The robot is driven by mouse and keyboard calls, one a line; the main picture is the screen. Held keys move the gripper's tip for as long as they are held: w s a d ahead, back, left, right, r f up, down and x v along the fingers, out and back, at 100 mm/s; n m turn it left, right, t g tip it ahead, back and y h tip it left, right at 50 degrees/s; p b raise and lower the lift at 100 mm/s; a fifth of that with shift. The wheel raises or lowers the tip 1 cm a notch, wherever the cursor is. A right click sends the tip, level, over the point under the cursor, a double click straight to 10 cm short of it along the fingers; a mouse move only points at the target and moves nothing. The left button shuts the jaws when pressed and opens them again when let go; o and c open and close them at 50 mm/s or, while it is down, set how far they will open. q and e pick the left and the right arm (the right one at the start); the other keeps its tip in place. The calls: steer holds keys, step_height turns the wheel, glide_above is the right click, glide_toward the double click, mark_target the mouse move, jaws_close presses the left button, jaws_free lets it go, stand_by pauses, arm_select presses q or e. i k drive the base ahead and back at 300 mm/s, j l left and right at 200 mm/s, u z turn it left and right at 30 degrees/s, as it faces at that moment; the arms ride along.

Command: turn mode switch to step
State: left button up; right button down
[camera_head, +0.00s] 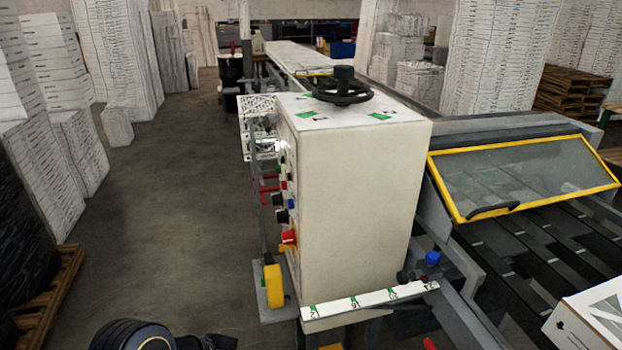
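The control cabinet (355,190) is a cream box in the middle of the head view. Its control panel is on the left face and is seen almost edge-on. Knobs and buttons stick out from it: a red knob (289,237) low down, black knobs (281,216) above it, and small red and green ones higher up. I cannot tell which one is the mode switch, and no labels or switch position can be read. A dark part of my arm (132,336) shows at the bottom left edge, apart from the cabinet. Neither gripper's fingertips can be seen.
A black handwheel (342,88) sits on the cabinet top. A yellow box (273,285) stands at the panel's foot. A conveyor with a yellow-framed clear cover (525,175) is at the right. The grey floor (175,210) left of the cabinet is clear; stacked boxes (75,150) line the far left.

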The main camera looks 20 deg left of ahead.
mark_target(282, 215)
steer(key=j+u, duration=0.2)
steer(key=u, duration=0.15)
steer(key=j+u, duration=0.35)
steer(key=l, duration=0.1)
